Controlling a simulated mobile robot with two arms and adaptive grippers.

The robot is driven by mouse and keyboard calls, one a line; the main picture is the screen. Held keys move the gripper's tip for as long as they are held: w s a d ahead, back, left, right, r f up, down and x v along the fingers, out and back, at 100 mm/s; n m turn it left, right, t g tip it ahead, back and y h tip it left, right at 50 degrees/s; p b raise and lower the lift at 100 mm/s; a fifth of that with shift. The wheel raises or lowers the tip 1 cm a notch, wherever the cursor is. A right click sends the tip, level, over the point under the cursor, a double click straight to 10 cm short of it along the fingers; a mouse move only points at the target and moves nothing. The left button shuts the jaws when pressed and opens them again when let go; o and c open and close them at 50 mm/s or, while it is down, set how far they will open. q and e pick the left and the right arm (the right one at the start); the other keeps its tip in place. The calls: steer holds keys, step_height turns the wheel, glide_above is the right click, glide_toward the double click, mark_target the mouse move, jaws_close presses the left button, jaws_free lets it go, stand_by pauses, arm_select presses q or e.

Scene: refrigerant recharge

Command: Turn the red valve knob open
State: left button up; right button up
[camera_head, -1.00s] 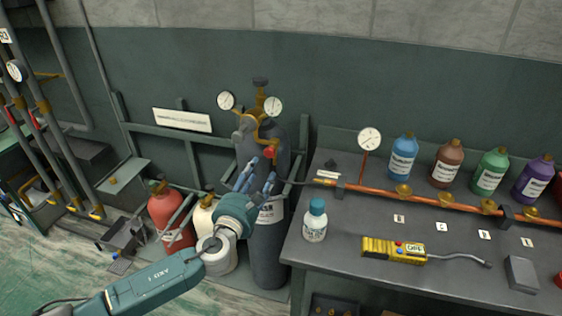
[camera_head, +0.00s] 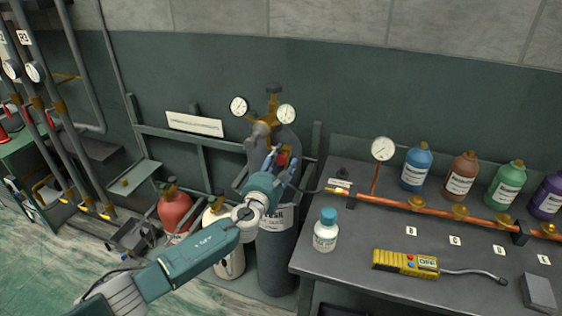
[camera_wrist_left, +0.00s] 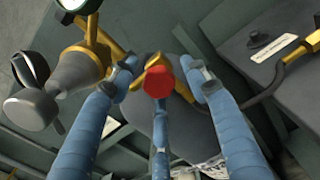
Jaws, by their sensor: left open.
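The red valve knob (camera_head: 283,159) sits on the front of the brass regulator, at the top of the tall dark grey cylinder (camera_head: 277,262). In the left wrist view the knob (camera_wrist_left: 158,82) shows as a red disc near the middle. My left gripper (camera_head: 277,160) is open, with its blue fingers around the knob; in the left wrist view the fingers (camera_wrist_left: 160,75) stand to both sides of it and below it, with gaps visible at the sides. I cannot tell whether the lower finger touches it. My right gripper is in neither view.
Two gauges, one of them at left (camera_head: 239,106), flank the regulator. A workbench (camera_head: 345,275) at right holds a white bottle (camera_head: 325,232), a yellow detector (camera_head: 405,262), a copper pipe and coloured bottles. A red cylinder (camera_head: 175,210) and a cream one stand at left.

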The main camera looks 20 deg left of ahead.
arm_select(q)
steer(key=c, duration=1.2)
